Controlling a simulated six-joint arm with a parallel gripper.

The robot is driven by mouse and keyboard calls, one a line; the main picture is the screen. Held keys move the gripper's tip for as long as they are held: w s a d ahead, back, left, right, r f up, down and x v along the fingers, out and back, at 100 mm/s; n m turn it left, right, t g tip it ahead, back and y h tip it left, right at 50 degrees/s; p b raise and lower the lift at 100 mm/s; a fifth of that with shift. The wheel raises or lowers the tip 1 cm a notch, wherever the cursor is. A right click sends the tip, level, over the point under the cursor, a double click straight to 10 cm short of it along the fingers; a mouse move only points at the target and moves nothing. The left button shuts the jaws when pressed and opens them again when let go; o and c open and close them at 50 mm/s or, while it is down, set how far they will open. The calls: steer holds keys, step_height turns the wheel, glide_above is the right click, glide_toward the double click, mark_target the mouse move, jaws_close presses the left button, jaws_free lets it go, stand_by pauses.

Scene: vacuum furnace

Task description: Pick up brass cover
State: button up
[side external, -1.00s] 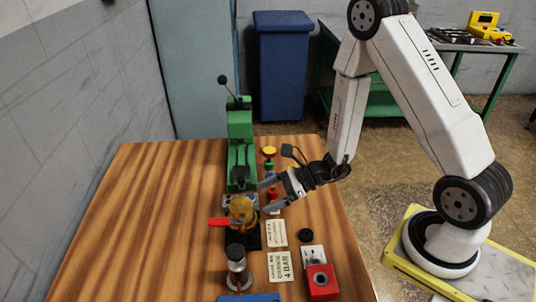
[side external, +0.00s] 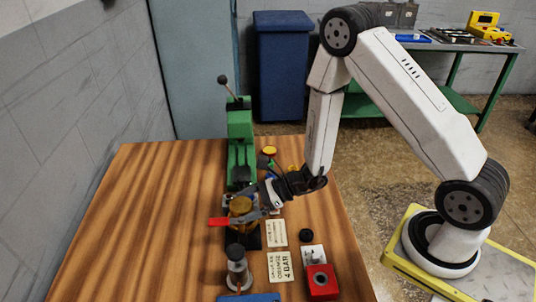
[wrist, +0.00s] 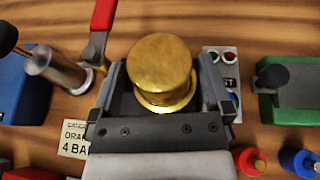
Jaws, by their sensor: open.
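The brass cover (wrist: 160,70) is a gold, cap-shaped cylinder with a flange at its base. In the side external view the brass cover (side external: 240,207) stands upright on the furnace fixture on the wooden table. My gripper (side external: 255,202) reaches in from the right at the cover. In the wrist view my gripper (wrist: 160,85) is open, with one finger on each side of the cover and small gaps visible. Whether either finger touches the cover is unclear. A red handle (side external: 219,221) sticks out left of the cover.
A green lever press (side external: 240,140) stands behind the cover. A metal cylinder (side external: 238,265) stands in front. A red box (side external: 321,282), white label cards (side external: 280,267) and a black knob (side external: 306,235) lie to the right. The table's left side is clear.

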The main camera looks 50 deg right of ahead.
steer(key=shift+x, duration=0.8)
steer(key=c, duration=1.2)
